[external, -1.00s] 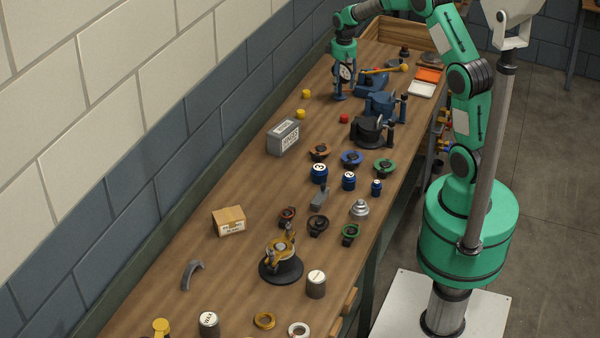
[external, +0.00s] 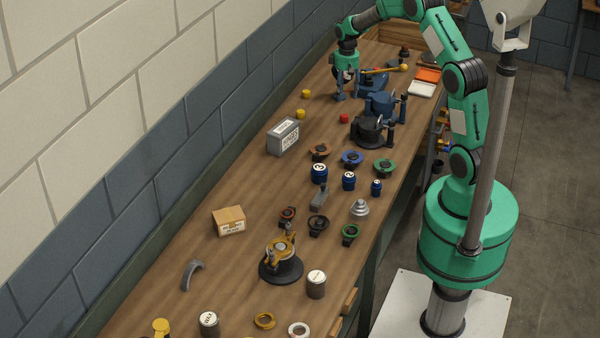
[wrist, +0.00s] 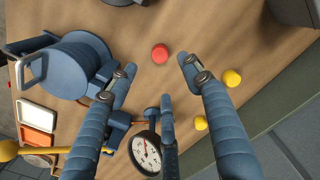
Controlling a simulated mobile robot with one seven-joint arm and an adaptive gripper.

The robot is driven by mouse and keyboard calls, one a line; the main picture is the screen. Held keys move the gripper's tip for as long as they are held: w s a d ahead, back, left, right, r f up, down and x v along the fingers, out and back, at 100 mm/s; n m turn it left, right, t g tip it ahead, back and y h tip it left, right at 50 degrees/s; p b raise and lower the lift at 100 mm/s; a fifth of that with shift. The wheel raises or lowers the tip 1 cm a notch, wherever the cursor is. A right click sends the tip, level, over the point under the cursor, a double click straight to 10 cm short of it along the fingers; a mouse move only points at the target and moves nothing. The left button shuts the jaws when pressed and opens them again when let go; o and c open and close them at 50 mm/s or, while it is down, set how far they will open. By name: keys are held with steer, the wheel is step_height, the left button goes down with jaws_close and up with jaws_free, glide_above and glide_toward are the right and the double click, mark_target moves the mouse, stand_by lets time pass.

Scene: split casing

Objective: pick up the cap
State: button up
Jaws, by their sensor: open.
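Small round caps lie loose on the bench, and I cannot tell which one the task means. A red one (external: 344,118) stands in front of the blue vise, and it shows in the wrist view (wrist: 160,53) just beyond the gap between my fingertips. Two yellow ones lie to its left: one farther (external: 307,94) and one nearer (external: 300,114). In the wrist view they are at the right, one by my right finger (wrist: 232,77) and one lower (wrist: 201,123). My gripper (external: 348,94) is open and empty, pointing down above the far bench; its fingers (wrist: 157,70) are spread and touch no cap.
A dial gauge (wrist: 146,152) is close behind my fingers. A yellow-knobbed rod (external: 404,68) lies nearby. A grey box (external: 283,136) stands nearer, by the wall; bench between is clear.

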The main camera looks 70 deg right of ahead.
glide_above(344, 115)
steer(key=shift+s+a+f+b, duration=0.1)
steer(key=shift+f+b, duration=0.1)
steer(key=shift+f, duration=1.4)
steer(key=shift+s+a+f+b, duration=0.1)
steer(key=shift+f+b, duration=0.1)
steer(key=shift+f, duration=1.35)
steer(key=shift+f, duration=0.1)
steer(key=shift+d+f+b, duration=0.1)
steer(key=shift+f+b, duration=0.6)
steer(key=shift+f, duration=1.8)
steer(key=c, duration=0.9)
